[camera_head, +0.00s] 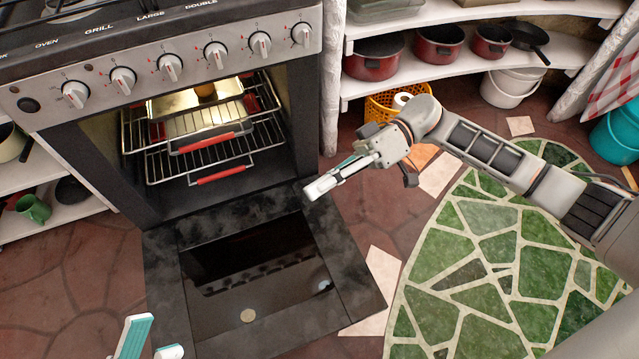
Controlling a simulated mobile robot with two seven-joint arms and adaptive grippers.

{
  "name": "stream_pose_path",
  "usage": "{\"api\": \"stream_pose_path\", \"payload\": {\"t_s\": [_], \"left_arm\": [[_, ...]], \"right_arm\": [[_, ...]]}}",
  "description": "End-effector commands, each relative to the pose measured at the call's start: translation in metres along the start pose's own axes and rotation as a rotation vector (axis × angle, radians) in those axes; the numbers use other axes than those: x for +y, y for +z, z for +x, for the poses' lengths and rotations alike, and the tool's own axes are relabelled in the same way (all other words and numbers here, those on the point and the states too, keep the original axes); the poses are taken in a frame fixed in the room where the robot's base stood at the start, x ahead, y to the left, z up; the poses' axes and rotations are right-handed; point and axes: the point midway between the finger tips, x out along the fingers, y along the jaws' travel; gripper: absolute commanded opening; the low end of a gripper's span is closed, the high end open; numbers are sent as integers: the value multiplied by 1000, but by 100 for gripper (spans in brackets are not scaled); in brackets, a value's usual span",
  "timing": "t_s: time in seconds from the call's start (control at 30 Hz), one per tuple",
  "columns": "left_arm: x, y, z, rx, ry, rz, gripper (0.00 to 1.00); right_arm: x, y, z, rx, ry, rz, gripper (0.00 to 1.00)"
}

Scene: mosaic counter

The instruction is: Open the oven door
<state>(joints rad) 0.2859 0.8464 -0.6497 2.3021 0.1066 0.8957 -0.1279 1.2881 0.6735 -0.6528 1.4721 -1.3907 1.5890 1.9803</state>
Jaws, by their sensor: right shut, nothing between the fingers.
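The oven door (330,297) is swung down and lies about level in front of the oven (75,130), with its dark glass facing up. The oven's inside is lit and in full view. My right gripper (318,187) is shut and empty, above the right side of the door near its hinge end. My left gripper (150,345) shows only at the bottom edge, by the door's front left corner. Its two fingertips with teal pads are apart with nothing seen between them. The rest of it is out of frame.
Wire racks (215,173) with red-edged fronts sit inside the oven, with a tray (195,122) on them. Knobs (170,68) line the front panel. Shelves with red pots (375,62) and an orange basket (375,108) stand right. A green mosaic surface (480,280) lies at lower right.

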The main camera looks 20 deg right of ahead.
Motion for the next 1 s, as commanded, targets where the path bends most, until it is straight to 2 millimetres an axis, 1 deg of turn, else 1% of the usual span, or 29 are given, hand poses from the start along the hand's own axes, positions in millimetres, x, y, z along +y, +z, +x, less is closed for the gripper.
{"api": "stream_pose_path", "payload": {"t_s": [0.1,0.2,0.27,0.47,0.67,0.87,1.0], "left_arm": [[9,-16,4,17,0,-143,30],[18,-26,8,24,-14,-261,30],[22,-23,10,16,-43,-296,30],[29,0,11,-36,-136,-289,30],[34,30,8,-127,-274,-277,30],[35,69,-5,-276,-463,-271,30],[35,94,-24,-397,-593,-274,30]], "right_arm": [[0,0,0,0,0,0,0],[0,0,0,0,0,0,0],[0,0,0,0,0,0,0],[0,0,0,0,0,0,0],[0,0,0,0,0,0,0],[0,0,0,0,0,0,0],[0,0,0,0,0,0,0]]}}
